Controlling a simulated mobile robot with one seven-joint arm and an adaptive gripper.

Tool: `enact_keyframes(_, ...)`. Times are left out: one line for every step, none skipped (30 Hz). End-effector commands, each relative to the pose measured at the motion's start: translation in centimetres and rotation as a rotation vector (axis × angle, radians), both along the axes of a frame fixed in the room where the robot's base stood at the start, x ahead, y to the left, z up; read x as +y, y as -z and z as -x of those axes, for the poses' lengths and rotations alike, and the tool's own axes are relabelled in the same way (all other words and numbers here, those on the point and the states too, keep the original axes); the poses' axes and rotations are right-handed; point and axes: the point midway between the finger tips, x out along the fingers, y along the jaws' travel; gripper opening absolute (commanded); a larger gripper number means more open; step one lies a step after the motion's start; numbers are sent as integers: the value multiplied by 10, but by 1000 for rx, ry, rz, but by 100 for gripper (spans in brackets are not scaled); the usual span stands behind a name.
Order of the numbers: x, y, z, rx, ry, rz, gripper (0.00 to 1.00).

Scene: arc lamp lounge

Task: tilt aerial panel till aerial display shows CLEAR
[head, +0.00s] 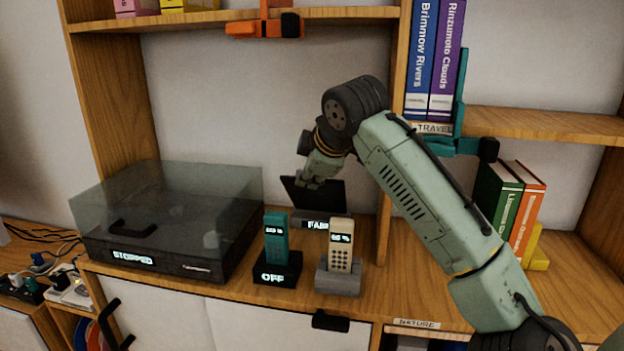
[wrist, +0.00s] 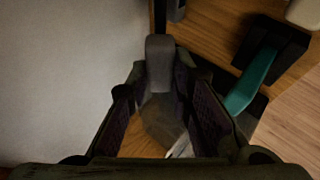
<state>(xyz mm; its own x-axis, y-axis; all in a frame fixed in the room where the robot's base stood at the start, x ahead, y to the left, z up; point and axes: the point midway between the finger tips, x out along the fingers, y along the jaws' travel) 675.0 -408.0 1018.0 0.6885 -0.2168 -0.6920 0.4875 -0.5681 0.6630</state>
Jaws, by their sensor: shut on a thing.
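The aerial panel (head: 327,203) is a dark, tilted plate at the back of the wooden shelf, left of my arm. The aerial display (head: 315,225) below it shows white letters that look like FAIR. My gripper (head: 306,183) is at the panel's upper left edge and is shut on the panel. In the wrist view my gripper's fingers (wrist: 160,88) stand on both sides of a grey piece; the exact contact is hard to make out in the dark.
A teal handset (head: 276,238) in a base marked OFF and a beige handset (head: 341,247) stand in front of the panel. A turntable (head: 165,235) with a clear lid reads STOPPED at left. Books (head: 505,205) stand at right behind my arm.

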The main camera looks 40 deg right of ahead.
Motion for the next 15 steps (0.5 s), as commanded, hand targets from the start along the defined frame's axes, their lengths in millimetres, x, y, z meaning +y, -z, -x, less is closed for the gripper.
enact_keyframes(3, 7, 1, -6, -2, 6, 0)
enact_keyframes(3, 7, 2, -9, -2, 10, 0)
enact_keyframes(3, 7, 3, -13, 0, 14, 0)
enact_keyframes(4, 6, 3, -15, 0, 17, 0)
enact_keyframes(4, 6, 3, -16, 1, 17, 0)
enact_keyframes(4, 5, 3, -17, 1, 18, 0)
enact_keyframes(4, 5, 3, -16, 2, 18, 0)
enact_keyframes(4, 4, 3, -16, 2, 18, 0)
enact_keyframes(3, 4, 3, -16, 2, 18, 0)
enact_keyframes(3, 4, 3, -16, 2, 18, 0)
enact_keyframes(3, 4, 3, -16, 3, 17, 0)
enact_keyframes(3, 4, 3, -16, 3, 17, 0)
enact_keyframes(3, 4, 3, -16, 3, 17, 0)
enact_keyframes(3, 4, 3, -16, 3, 17, 21)
enact_keyframes(3, 4, 3, -16, 3, 17, 24)
